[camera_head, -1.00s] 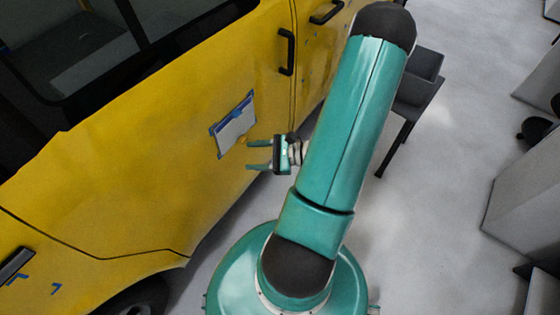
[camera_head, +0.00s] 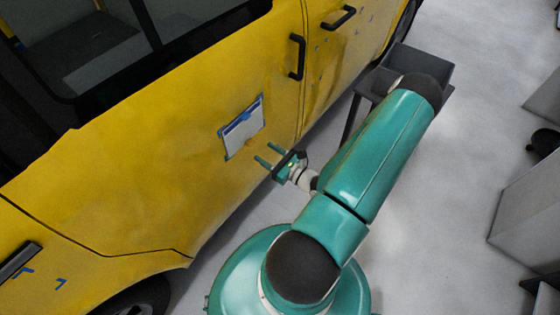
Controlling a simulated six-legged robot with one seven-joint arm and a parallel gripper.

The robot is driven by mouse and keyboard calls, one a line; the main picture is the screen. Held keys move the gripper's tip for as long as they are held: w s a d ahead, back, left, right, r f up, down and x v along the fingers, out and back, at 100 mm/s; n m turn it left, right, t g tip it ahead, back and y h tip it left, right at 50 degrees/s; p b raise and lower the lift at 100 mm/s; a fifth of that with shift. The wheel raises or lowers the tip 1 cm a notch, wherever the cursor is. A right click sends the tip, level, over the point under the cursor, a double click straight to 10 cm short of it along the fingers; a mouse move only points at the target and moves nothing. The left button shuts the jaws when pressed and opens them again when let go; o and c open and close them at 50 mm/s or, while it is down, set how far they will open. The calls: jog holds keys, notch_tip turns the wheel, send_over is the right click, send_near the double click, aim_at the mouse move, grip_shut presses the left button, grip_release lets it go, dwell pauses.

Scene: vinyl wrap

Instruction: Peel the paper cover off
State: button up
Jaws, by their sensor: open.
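The paper cover (camera_head: 244,133) is a pale rectangle with blue tape at its top edge and corners. It lies flat on the yellow door panel of the vehicle (camera_head: 120,185), left of the upright black handle. My gripper (camera_head: 264,154) is open and empty, just below and to the right of the paper. Its two teal fingers point up and left toward the door panel. A gap seems to separate the fingers from the paper, but its depth is hard to judge.
Black door handles (camera_head: 297,57) stand out above and right of the paper. A dark grey bin on a stand (camera_head: 420,66) is behind my arm. Pale cabinets (camera_head: 530,205) are at the right edge. Grey floor (camera_head: 450,180) between is clear.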

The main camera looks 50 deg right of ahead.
aim_at(252, 144)
jog(key=w, duration=0.6)
jog(key=shift+a, duration=0.1)
grip_shut()
jog(key=shift+s, duration=0.1)
jog(key=shift+s, duration=0.65)
dwell(0.6)
jog(key=s, duration=0.6)
jog(key=shift+s, duration=0.4)
dwell(0.6)
dwell(0.6)
